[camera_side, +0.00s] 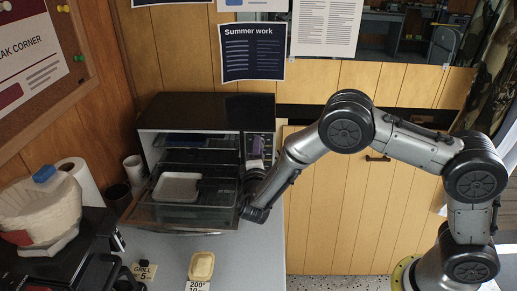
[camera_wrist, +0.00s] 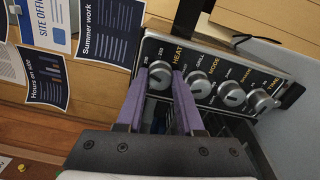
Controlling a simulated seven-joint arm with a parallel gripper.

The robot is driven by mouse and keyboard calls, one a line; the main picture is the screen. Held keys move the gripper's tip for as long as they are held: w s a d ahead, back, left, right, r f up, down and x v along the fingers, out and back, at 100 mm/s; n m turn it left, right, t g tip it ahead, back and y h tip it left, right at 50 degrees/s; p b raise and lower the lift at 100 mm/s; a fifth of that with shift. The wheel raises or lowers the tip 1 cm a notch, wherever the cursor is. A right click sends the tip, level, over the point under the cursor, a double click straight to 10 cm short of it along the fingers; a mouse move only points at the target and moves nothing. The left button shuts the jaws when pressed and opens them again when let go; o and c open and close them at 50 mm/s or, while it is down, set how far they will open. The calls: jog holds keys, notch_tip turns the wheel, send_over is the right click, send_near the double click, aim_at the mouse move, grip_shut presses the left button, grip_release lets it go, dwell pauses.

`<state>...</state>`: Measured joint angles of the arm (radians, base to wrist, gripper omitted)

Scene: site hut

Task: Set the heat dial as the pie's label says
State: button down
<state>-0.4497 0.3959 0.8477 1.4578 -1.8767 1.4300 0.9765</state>
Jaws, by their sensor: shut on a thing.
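The oven (camera_side: 205,112) stands on the counter against the wood wall, its control panel (camera_side: 260,146) on the right side. In the wrist view, the heat dial (camera_wrist: 160,72) is a silver knob beside the yellow word HEAT. The purple fingers of my gripper (camera_wrist: 160,82) are closed on either side of it. My gripper (camera_side: 256,168) also shows at the panel in the side view, where it hides the dial. The dial's pointer setting cannot be read. The pie (camera_side: 201,266) sits on the counter in front. Its label (camera_side: 197,287) reads 200° above a cut-off second line.
Other knobs, for mode (camera_wrist: 199,84) and time (camera_wrist: 262,101), line the panel beside the heat dial, with another between them. The oven's glass door (camera_side: 185,214) is lowered, with a white dish (camera_side: 176,187) above it.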

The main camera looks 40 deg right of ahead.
jog(key=shift+m, duration=0.5)
jog(key=c, duration=0.5)
grip_release()
jog(key=shift+c, duration=0.2)
